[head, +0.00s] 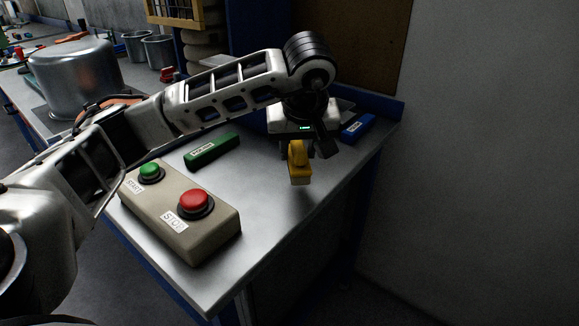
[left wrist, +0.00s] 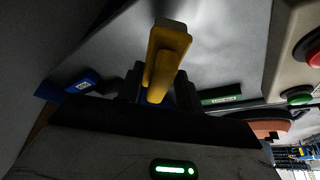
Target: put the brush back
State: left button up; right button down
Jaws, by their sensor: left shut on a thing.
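My left gripper (head: 307,148) is over the right part of the grey table (head: 262,225), pointing down. It is shut on a yellow thing (head: 299,170), which looks like the brush. In the left wrist view the yellow brush (left wrist: 167,48) stands out between the two dark fingers. It appears held above the table top, though the exact gap is hard to tell. Its bristles cannot be made out. My right gripper is in neither view.
A control box (head: 180,218) with a green and a red button stands at the front left. A green labelled block (head: 211,151) and a blue labelled block (head: 358,127) lie behind. A big metal pot (head: 70,78) stands at the back left. The table's right edge is close.

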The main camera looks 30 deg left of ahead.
aim_at(289, 158)
pick_arm(q)
jog(key=shift+s+a+f, duration=0.1)
jog(key=shift+a+f, duration=0.4)
jog(key=shift+f, duration=0.1)
jog(key=f, duration=0.3)
jog(key=shift+s+a+p, duration=0.15)
jog(key=shift+a+p, duration=0.2)
jog(key=shift+a, duration=0.05)
jog(key=shift+f, duration=0.5)
jog(key=shift+f, duration=0.1)
jog(key=o, duration=0.9)
